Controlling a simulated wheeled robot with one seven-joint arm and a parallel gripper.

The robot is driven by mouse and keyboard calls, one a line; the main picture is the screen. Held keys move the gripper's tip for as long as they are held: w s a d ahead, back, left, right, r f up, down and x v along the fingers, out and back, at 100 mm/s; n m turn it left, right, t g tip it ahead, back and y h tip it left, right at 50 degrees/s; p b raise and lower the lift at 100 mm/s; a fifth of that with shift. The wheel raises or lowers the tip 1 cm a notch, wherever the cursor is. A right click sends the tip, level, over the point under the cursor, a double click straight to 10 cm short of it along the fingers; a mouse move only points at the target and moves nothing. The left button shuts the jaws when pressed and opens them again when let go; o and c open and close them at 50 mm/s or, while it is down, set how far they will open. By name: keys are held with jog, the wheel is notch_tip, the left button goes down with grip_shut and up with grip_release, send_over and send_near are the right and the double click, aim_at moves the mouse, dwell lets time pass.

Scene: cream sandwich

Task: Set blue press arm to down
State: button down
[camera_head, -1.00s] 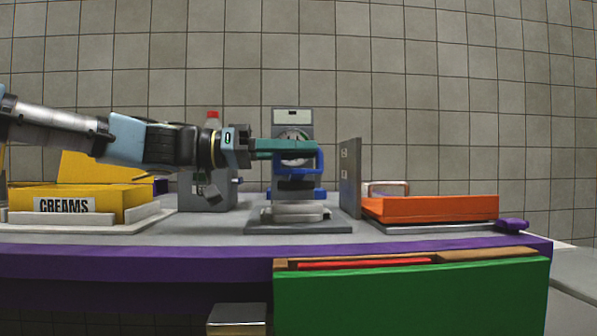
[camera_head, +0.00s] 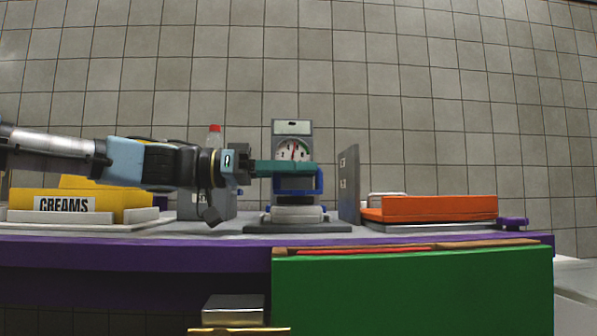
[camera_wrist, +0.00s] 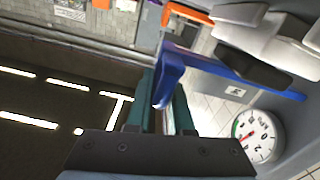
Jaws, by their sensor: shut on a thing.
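The grey press (camera_head: 292,128) stands on the table with a round dial (camera_head: 292,150) on its front; the dial also shows in the wrist view (camera_wrist: 258,137). The blue press arm (camera_head: 298,186) is low, with its dark pad close above the white round base (camera_head: 296,214). I cannot tell whether they touch. My gripper (camera_head: 288,168) reaches in from the left, its teal fingers at the top of the blue frame. In the wrist view, the blue bar (camera_wrist: 168,78) lies between the fingers of my gripper (camera_wrist: 158,105), which are shut on it.
A yellow CREAMS bin (camera_head: 110,205) stands at the left. A grey upright panel (camera_head: 348,185) is just right of the press, with an orange tray (camera_head: 440,208) beyond it. A red-capped bottle (camera_head: 214,138) stands behind my arm. A green panel (camera_head: 410,295) hangs at the table front.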

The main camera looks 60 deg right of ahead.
jog(key=c, duration=0.8)
grip_release()
jog(key=shift+c, duration=0.2)
jog(key=shift+w+a, duration=0.1)
jog(key=p+v, duration=0.2)
jog(key=v, duration=0.8)
jog(key=shift+w+a, duration=0.15)
jog(key=shift+w, duration=0.05)
